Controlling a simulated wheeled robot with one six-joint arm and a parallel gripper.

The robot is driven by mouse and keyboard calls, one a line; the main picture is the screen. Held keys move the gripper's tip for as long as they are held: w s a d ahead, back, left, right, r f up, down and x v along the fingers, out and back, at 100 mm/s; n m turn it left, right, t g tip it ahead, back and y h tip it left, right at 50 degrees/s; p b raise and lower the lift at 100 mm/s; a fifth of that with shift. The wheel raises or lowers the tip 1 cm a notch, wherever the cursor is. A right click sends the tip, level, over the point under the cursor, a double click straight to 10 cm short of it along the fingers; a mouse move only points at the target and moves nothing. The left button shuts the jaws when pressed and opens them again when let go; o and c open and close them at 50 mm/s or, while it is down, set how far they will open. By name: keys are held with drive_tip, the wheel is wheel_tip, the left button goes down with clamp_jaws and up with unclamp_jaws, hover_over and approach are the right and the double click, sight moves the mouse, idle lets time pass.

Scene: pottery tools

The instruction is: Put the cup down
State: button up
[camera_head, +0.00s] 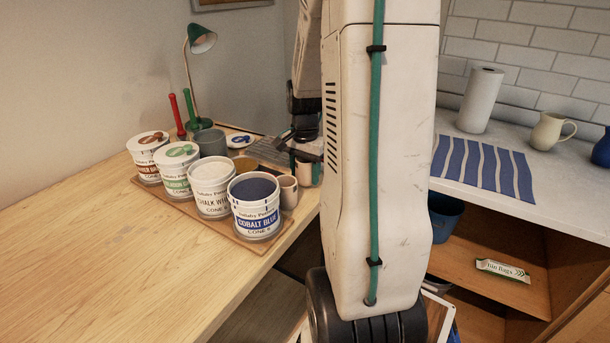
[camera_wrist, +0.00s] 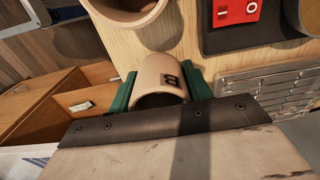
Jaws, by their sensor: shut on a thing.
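My gripper (camera_wrist: 160,90) is shut on a small beige cup (camera_wrist: 158,80) with a dark mark on its side. One green finger presses on each side of it. In the head view my gripper (camera_head: 305,166) is at the right end of the wooden table, partly hidden by my own column. The held cup shows there only as a small pale patch (camera_head: 304,173) between the fingers. In the wrist view I cannot tell whether its base touches the table.
Several labelled glaze tubs, including a cobalt blue one (camera_head: 256,208), stand on a wooden board (camera_head: 178,204). Another tan cup (camera_head: 288,192) stands close to my gripper. A lamp (camera_head: 201,45) is behind. The table's left front (camera_head: 110,250) is clear.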

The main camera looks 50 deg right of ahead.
drive_tip(key=shift+f, duration=0.6)
drive_tip(key=shift+f, duration=0.15)
drive_tip(key=o, duration=1)
